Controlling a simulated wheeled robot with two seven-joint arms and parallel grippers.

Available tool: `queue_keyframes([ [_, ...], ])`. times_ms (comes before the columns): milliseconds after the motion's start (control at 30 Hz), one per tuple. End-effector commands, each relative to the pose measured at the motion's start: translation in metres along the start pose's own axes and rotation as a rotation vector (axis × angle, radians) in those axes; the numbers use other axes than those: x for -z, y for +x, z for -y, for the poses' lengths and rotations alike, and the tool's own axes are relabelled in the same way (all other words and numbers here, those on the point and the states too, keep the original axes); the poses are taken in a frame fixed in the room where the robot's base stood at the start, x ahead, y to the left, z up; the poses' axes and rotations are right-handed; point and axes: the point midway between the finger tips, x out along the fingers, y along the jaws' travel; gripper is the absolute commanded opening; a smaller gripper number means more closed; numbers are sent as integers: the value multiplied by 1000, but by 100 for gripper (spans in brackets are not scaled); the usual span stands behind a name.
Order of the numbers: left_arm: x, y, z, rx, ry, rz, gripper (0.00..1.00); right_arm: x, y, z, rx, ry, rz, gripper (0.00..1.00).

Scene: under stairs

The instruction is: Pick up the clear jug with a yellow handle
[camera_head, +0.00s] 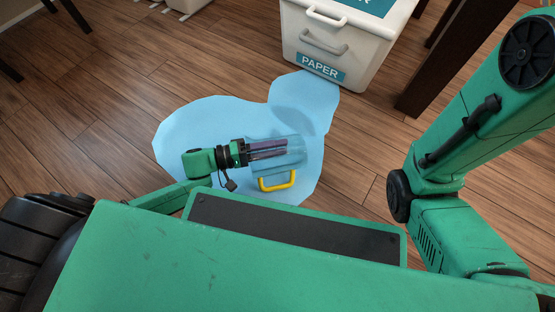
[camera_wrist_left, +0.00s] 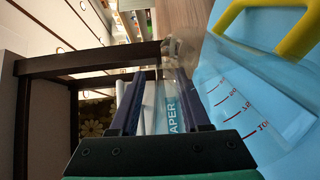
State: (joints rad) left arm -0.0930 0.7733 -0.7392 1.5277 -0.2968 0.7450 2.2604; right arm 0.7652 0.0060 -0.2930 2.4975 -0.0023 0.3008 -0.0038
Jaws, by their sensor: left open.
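The clear jug (camera_head: 292,163) with its yellow handle (camera_head: 278,184) is on the blue puddle-shaped patch (camera_head: 200,120) on the floor. The handle points toward my base. My left gripper (camera_head: 284,148) reaches in from the left, with its fingers over or beside the jug. In the left wrist view the fingers (camera_wrist_left: 160,75) are apart, and a clear strip shows between them, seemingly part of the jug. The jug's wall with red marks (camera_wrist_left: 235,105) and its yellow handle (camera_wrist_left: 262,12) are at the right. I cannot tell whether the fingers touch it. My right gripper is out of view.
A white bin (camera_head: 345,45) labelled PAPER stands behind the blue patch. A dark post (camera_head: 450,65) rises right of it, and dark legs show at the upper left. Wooden floor (camera_head: 110,110) is clear left of the patch.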

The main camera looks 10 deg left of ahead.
Motion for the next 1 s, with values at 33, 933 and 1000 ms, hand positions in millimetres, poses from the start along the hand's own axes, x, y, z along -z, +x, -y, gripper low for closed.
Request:
queue_keyframes([
  [33,0,1,-1,0,0,0,47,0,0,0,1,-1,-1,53],
  [933,0,0,-1,2,0,0,0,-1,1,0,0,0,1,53],
  [1000,0,0,-1,2,0,0,0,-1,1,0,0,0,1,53],
])
